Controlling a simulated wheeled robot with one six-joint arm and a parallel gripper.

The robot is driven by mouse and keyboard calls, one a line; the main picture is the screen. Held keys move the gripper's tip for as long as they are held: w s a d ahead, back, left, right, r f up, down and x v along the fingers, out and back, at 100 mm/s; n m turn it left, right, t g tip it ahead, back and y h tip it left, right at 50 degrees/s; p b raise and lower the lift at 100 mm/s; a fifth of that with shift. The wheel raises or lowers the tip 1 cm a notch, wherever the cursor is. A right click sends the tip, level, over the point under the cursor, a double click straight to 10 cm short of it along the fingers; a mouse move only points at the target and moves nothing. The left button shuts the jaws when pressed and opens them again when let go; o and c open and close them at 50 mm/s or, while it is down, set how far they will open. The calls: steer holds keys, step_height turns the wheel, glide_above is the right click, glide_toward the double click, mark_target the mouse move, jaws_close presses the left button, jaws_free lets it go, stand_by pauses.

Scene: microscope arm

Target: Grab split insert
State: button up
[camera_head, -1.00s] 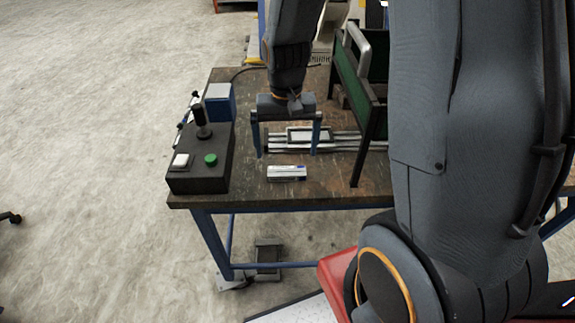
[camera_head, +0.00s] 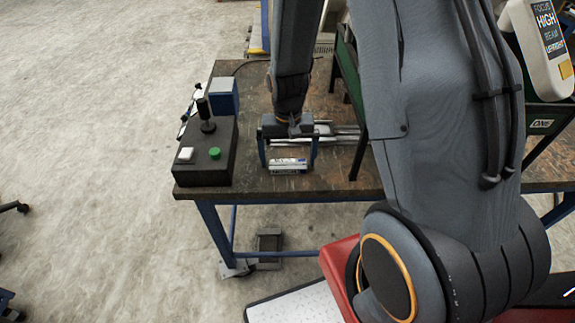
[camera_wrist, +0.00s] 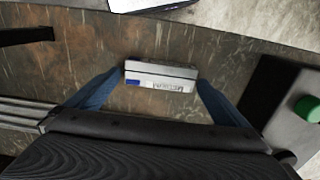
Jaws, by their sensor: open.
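The split insert looks to be the small silver-white block (camera_head: 289,165) with a blue mark and printed lettering, lying on the workbench near its front edge. It also shows in the wrist view (camera_wrist: 160,76), lying crosswise between the fingertips. My gripper (camera_head: 288,165) is open, with one blue finger on each side of the block. How high the fingertips are above the bench is hard to tell.
A black control box (camera_head: 208,160) with a green button (camera_head: 215,153), a white switch and a black lever stands left of the block. Silver rails (camera_head: 340,138) lie behind it. A green-sided frame (camera_head: 350,85) stands at right. The bench (camera_head: 300,188) is bare in front.

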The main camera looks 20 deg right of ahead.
steer(key=shift+f, duration=0.1)
steer(key=c, duration=1.4)
steer(key=shift+c, duration=1.2)
